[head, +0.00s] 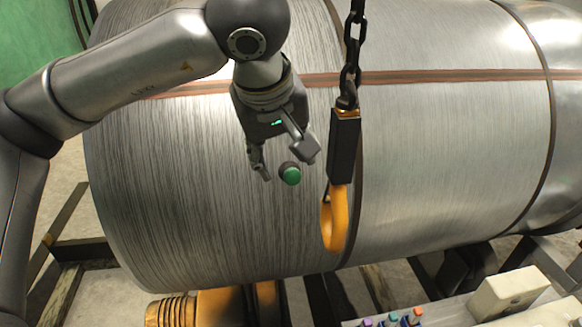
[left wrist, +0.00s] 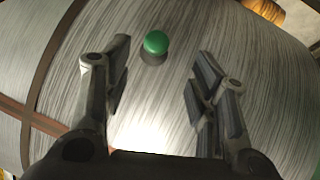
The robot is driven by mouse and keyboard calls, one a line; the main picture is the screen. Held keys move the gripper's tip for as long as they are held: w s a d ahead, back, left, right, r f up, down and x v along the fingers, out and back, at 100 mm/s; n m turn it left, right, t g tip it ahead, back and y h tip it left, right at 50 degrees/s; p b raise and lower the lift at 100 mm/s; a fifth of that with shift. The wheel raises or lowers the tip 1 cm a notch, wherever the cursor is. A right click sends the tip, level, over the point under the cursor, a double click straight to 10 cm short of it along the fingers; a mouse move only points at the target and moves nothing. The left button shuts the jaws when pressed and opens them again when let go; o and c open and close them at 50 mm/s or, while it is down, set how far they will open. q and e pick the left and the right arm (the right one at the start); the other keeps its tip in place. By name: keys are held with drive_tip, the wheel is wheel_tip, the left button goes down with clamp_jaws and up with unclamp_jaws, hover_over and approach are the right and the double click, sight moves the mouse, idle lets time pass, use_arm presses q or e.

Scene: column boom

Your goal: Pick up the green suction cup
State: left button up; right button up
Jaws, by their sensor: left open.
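The green suction cup (head: 290,174) is a small round green cap on a dark base, set against the side of the large metal cylinder. My left gripper (head: 286,164) is open beside it in the head view, with its fingers pointing down toward the cup. In the left wrist view the green suction cup (left wrist: 156,43) lies ahead of the open fingers of my left gripper (left wrist: 162,66), between their lines and a little nearer the left finger. Nothing is held between the fingers. My right gripper is not in view.
The large grey cylinder (head: 430,150) fills most of the head view. A yellow hook (head: 335,222) hangs on a dark chain (head: 351,55) just right of the cup and gripper. A control panel with coloured buttons (head: 393,317) is at the bottom right.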

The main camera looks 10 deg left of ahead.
sight(291, 174)
use_arm(q)
drive_tip(key=shift+w+f, duration=0.4)
drive_tip(key=shift+f, duration=0.15)
drive_tip(key=p+x, duration=0.3)
drive_tip(key=x, duration=0.1)
drive_tip(key=shift+d, duration=0.25)
drive_tip(key=shift+w+f, duration=0.1)
drive_tip(key=shift+f, duration=0.3)
drive_tip(key=shift+w+f, duration=0.1)
drive_tip(key=shift+f, duration=0.05)
drive_tip(key=c, duration=1)
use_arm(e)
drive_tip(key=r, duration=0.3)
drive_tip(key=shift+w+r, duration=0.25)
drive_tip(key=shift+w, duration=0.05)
